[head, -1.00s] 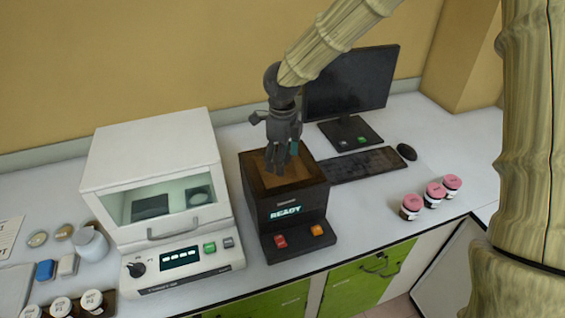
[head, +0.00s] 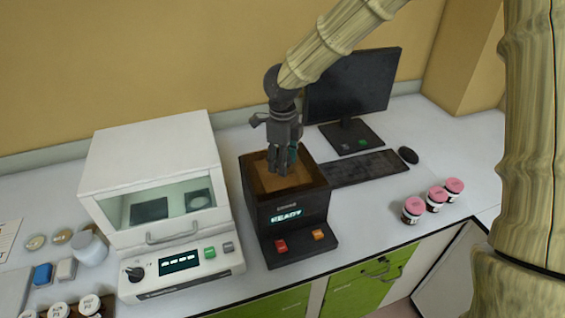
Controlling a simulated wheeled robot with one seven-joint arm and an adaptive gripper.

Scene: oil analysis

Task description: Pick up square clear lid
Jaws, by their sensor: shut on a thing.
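My gripper (head: 282,170) points straight down at the top of the black box-shaped device (head: 290,205), which has a lit READY display. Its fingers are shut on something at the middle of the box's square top. The square clear lid (head: 297,182) is hard to make out. It seems to lie over the brown square top, within the dark rim, with the fingers at its centre. Its edges, and any handle between the fingers, cannot be told apart.
A white instrument (head: 155,165) with a window stands left of the box. A monitor (head: 352,85), keyboard (head: 370,168) and mouse (head: 407,155) are to the right. Several pink-capped jars (head: 436,199) stand at the bench's right front. Bench between box and jars is clear.

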